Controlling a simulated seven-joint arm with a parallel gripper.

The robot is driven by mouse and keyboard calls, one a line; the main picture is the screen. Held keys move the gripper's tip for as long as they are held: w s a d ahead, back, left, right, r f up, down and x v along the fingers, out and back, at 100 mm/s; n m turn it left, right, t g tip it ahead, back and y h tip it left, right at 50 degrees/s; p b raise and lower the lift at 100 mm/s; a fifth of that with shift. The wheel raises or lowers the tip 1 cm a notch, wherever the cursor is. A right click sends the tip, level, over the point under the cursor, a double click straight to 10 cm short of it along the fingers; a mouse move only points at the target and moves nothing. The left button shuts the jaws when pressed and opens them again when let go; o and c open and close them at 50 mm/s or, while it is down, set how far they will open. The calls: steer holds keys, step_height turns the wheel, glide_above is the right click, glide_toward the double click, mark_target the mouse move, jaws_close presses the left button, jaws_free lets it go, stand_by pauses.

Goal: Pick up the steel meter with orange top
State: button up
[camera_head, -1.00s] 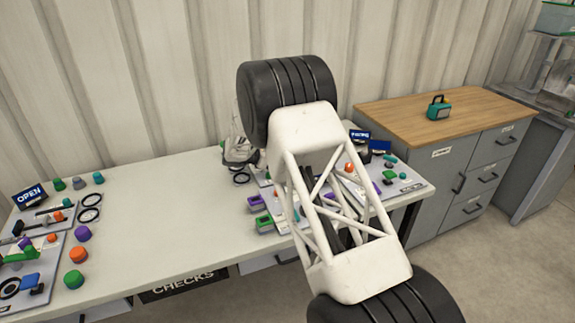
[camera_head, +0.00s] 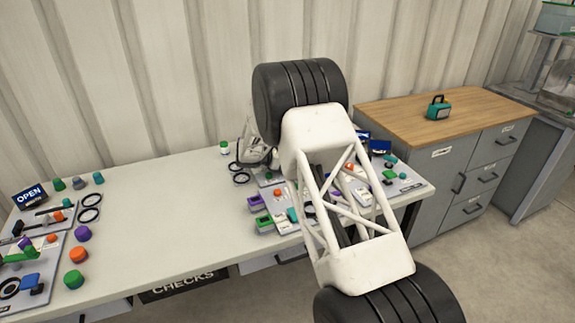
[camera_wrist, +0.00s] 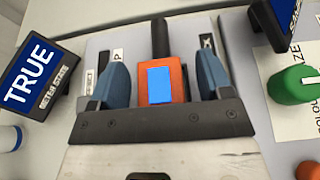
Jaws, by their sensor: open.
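The meter's orange top (camera_wrist: 175,70) shows in the wrist view, with a bright blue square (camera_wrist: 160,86) on it. A dark rod (camera_wrist: 160,38) stands out from its far side. Its steel part cannot be made out. My gripper (camera_wrist: 162,77) is open, with one blue finger on each side of the orange top. A gap shows on both sides, so neither finger appears to touch it. In the head view, my arm hides the gripper's fingertips, and I cannot pick out the meter.
A blue "TRUE" sign (camera_wrist: 33,75) stands left of the gripper, and another dark sign (camera_wrist: 278,20) is close at upper right. A green knob (camera_wrist: 293,85) lies right. In the head view, the long table (camera_head: 165,215) has clear middle space; a wooden-topped cabinet (camera_head: 400,112) stands right.

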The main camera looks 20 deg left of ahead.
stand_by(0.4)
steer(key=c, duration=1.1)
steer(key=shift+c, duration=0.2)
steer(key=shift+r, duration=0.2)
steer(key=shift+r, duration=1.35)
steer(key=shift+s+r, duration=0.1)
steer(key=shift+r, duration=0.25)
steer(key=s+d, duration=0.3)
steer(key=s, duration=0.1)
steer(key=s+d+r, duration=0.1)
steer(key=s+d, duration=0.1)
steer(key=s, duration=0.3)
steer(key=s+d, duration=0.3)
steer(key=s, duration=0.1)
steer(key=shift+s+d+r, duration=0.15)
steer(key=shift+d, duration=0.15)
